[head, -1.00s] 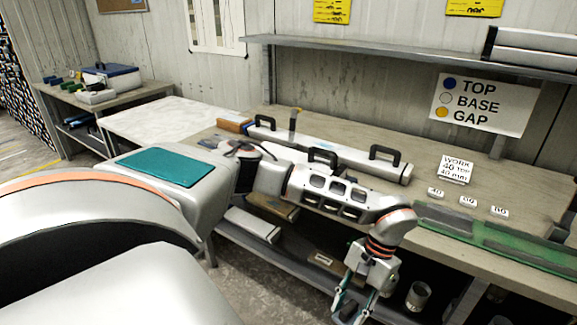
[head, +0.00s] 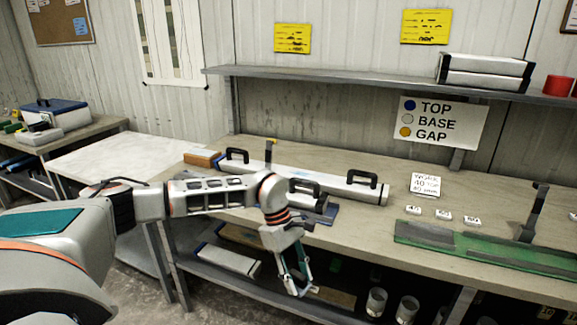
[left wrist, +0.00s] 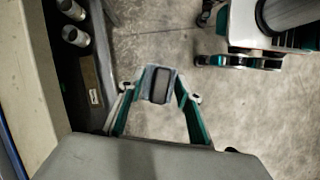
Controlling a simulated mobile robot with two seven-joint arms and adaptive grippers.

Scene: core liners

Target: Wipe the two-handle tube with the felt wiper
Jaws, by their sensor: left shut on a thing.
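The two-handle tube (head: 335,186) is a long pale tube lying along the bench, with a black handle near each end. My left gripper (head: 300,283) hangs low in front of the bench edge, pointing down, apart from the tube. It is shut on a small block with a dark middle and grey-blue rim, seen between the fingertips in the left wrist view; it looks like the felt wiper (left wrist: 158,86). A shorter piece with one black handle (head: 306,190) is in front of the tube, partly hidden by my left arm. My right gripper is not in view.
A green rail (head: 480,257) lies at the bench's front right, with a dark upright post (head: 533,212) by it. Small number tags (head: 443,215) and a work card (head: 425,185) stand behind the rail. Metal cups (head: 376,302) stand on the lower shelf. The bench between tube and rail is clear.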

